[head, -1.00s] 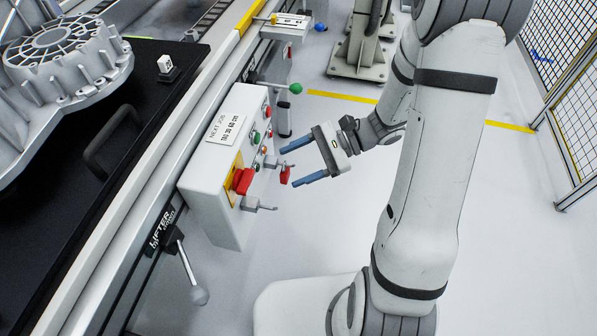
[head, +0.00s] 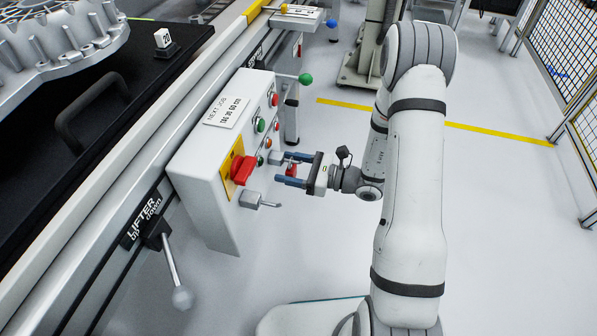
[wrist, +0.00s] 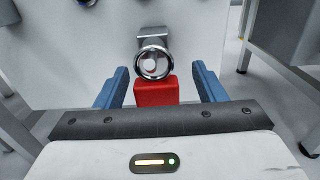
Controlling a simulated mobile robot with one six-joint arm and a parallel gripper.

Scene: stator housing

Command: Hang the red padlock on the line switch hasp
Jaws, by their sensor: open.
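The red padlock (head: 291,170) hangs at a metal peg on the front of the white control box. In the wrist view the padlock (wrist: 156,91) sits just below the peg's round end (wrist: 153,63). My gripper (head: 279,169) is open, its blue fingers on either side of the padlock. In the wrist view gaps show between the padlock and both fingers (wrist: 157,88). The line switch is a red handle (head: 243,170) on a yellow plate. A metal bracket with a thin hooked rod (head: 250,199), possibly the hasp, sticks out below it. The padlock's shackle is mostly hidden.
The control box (head: 205,196) also bears green and red buttons and a label. A lifter lever (head: 172,265) stands out at lower left, and a green-knobbed lever (head: 305,79) beyond the box. The floor (head: 330,240) right of the box is open.

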